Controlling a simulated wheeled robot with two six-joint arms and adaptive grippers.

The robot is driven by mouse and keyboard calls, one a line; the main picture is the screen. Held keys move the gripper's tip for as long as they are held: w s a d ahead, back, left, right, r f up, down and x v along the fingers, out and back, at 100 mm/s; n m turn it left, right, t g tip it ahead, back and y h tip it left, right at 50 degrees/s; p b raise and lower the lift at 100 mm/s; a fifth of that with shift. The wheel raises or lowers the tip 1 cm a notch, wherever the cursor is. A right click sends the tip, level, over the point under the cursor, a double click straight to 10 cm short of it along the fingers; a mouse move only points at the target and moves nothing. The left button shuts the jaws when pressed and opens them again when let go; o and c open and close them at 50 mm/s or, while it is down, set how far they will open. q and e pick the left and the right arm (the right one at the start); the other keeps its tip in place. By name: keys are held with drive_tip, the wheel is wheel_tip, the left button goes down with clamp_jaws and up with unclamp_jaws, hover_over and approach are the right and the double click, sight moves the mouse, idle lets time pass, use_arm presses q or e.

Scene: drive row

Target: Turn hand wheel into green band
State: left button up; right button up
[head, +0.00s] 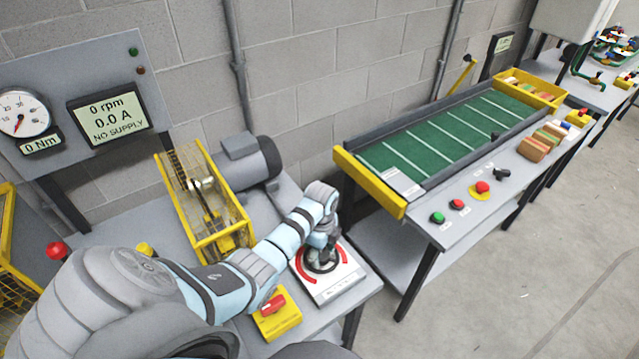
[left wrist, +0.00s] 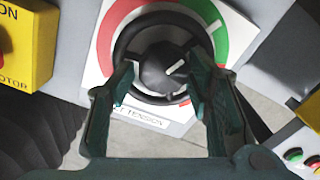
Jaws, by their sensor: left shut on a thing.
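The black hand wheel (left wrist: 158,66) sits on a white dial plate (left wrist: 152,121), with its round rim and hub showing in the left wrist view. A short white line on the hub points to the upper right. The green band (left wrist: 238,42) curves along the upper right of the dial, and a red band (left wrist: 110,32) lies on the left. In the head view the wheel (head: 309,268) is partly hidden under my gripper. My left gripper (left wrist: 163,82) is shut on the hand wheel, one finger on each side. My right gripper is not in view.
A yellow switch box (head: 277,315) with a red knob stands beside the dial plate. A yellow cage guard (head: 205,200) and grey motor (head: 250,162) stand behind. The panel display (head: 106,117) reads 0 rpm, 0.0 A, NO SUPPLY. A green conveyor bench (head: 440,150) stands right.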

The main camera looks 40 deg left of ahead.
sight(322, 254)
use_arm(q)
drive_tip(key=shift+s+d+f, duration=0.3)
drive_tip(key=shift+f, duration=0.1)
drive_tip(key=o, duration=1.8)
drive_tip(key=shift+w+a+f, duration=0.15)
drive_tip(key=shift+w+f, duration=0.05)
drive_tip(key=shift+w, duration=0.2)
drive_tip(key=shift+o, duration=0.8)
drive_tip(key=shift+w+a, duration=0.1)
drive_tip(key=shift+w, duration=0.1)
drive_tip(key=shift+r, duration=0.1)
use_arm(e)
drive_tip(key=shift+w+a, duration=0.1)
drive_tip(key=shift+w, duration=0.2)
use_arm(q)
drive_tip(key=shift+s+r, duration=0.15)
drive_tip(key=shift+r, duration=0.1)
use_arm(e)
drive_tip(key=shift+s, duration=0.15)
use_arm(q)
wheel_tip(322, 254, up, 12)
drive_tip(key=shift+f, duration=0.15)
